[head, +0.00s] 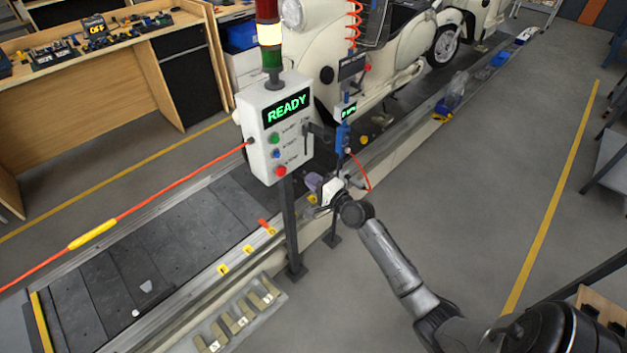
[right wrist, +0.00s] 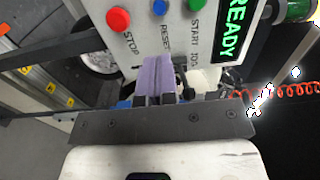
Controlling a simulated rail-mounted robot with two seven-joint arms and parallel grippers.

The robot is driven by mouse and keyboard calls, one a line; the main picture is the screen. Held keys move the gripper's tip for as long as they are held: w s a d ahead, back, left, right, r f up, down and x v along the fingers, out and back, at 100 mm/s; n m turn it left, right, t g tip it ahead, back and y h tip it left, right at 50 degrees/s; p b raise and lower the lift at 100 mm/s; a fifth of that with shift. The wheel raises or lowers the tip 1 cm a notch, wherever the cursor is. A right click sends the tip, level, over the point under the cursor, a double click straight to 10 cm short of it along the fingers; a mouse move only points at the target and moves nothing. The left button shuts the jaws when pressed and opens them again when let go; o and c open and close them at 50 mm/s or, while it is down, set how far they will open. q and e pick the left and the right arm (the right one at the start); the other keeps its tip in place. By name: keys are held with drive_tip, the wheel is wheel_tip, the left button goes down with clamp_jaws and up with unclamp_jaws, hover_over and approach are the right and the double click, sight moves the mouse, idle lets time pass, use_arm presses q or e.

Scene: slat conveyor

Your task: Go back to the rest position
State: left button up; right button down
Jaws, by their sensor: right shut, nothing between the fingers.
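My right gripper (head: 313,181) is in front of the conveyor, just right of the control box post. Its purple fingers are shut with nothing between them. In the right wrist view the closed fingers (right wrist: 154,68) point at the lower part of the control box, close to the RESET and STOP buttons; whether they touch it I cannot tell. The control box (head: 258,153) shows READY in green, with green, blue and red buttons on its face. It also shows in the right wrist view (right wrist: 180,30). My right arm reaches in from the lower right. My left gripper is not in view.
The slat conveyor (head: 85,300) runs diagonally behind the post, with cream scooter bodies (head: 400,60) farther up. A blue tool (head: 343,138) hangs on a red coiled hose beside the gripper. The floor (head: 500,170) to the right is clear.

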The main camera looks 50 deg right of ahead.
idle(0.6)
drive_tip(key=s+a+f+n+g, duration=0.3)
drive_tip(key=s+a+n+g, duration=0.3)
drive_tip(key=s+a+n, duration=0.45)
drive_tip(key=s+a+f+n+g, duration=0.3)
drive_tip(key=s+a+n+g, duration=0.2)
drive_tip(key=s+a+n, duration=0.6)
drive_tip(key=s+a+f+g+y, duration=0.1)
drive_tip(key=s+a+f+g, duration=0.15)
drive_tip(key=s, duration=0.35)
drive_tip(key=s+a+f+g, duration=0.1)
drive_tip(key=s+f, duration=0.2)
drive_tip(key=s, duration=0.3)
wheel_tip(320, 180, up, 24)
drive_tip(key=p, duration=2.4)
drive_tip(key=shift+d+m, duration=0.25)
drive_tip(key=shift+m, duration=0.1)
